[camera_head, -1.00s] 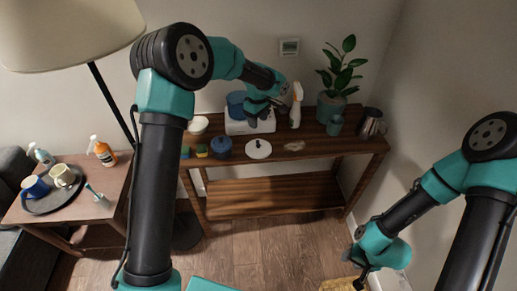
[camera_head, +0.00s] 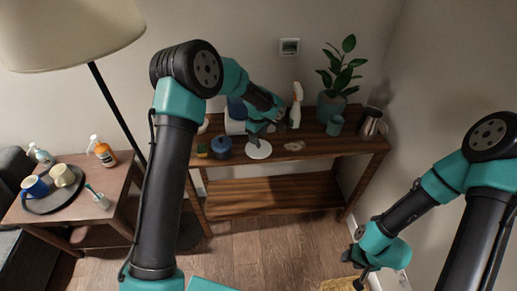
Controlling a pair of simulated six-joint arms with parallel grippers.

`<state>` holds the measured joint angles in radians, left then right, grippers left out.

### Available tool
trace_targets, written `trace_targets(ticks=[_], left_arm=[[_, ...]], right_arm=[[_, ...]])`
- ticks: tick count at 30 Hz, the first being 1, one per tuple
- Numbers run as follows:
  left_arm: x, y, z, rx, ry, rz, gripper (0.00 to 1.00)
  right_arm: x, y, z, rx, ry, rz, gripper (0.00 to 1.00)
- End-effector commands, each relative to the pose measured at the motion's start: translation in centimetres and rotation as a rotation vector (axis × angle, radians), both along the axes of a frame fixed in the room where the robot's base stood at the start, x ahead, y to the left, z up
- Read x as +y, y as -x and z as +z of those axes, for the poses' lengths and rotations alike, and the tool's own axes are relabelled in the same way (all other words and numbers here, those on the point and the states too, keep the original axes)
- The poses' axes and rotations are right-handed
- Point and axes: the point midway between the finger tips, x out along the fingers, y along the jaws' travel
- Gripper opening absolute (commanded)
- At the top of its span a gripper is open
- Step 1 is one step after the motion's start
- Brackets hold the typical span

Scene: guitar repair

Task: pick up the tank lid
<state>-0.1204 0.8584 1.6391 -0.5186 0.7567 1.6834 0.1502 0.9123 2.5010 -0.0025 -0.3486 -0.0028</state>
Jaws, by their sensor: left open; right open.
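A white round disc with a small knob, which looks like the tank lid (camera_head: 259,151), lies on the wooden console table (camera_head: 318,148). My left gripper (camera_head: 256,138) is open, pointing down just above the lid and hiding part of it; I cannot tell whether it touches. Behind my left gripper, a white device with a blue tank (camera_head: 236,110) is partly hidden. My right gripper (camera_head: 357,270) is open and empty at the lower right, away from the table.
A dark blue pot (camera_head: 221,147) stands left of the lid. A spray bottle (camera_head: 296,106), a teal cup (camera_head: 335,125), a plant pot (camera_head: 329,107) and a metal pitcher (camera_head: 371,123) stand to the right. A side table (camera_head: 118,182) is at the left.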

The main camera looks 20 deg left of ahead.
Motion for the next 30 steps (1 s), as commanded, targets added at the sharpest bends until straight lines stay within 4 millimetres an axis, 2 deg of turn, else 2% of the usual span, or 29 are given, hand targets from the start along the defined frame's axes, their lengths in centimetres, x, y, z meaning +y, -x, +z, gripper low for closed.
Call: trace_targets(ticks=[6,11,26,30], left_arm=[[-0.2,-0.2,-2.9,0.003,0.0,0.0,0.5],[-0.2,-0.2,-4.5,0.0,0.001,-0.001,0.5],[-0.2,-0.2,-4.7,0.0,0.001,-0.001,0.5],[-0.2,-0.2,-4.7,0.0,0.001,-0.001,0.39]], right_arm=[[0.0,0.0,0.0,0.0,0.0,0.0,0.43],[0.0,0.0,0.0,0.0,0.0,0.0,0.43],[0.0,0.0,0.0,0.0,0.0,0.0,0.43],[0.0,0.0,0.0,0.0,0.0,0.0,0.43]])
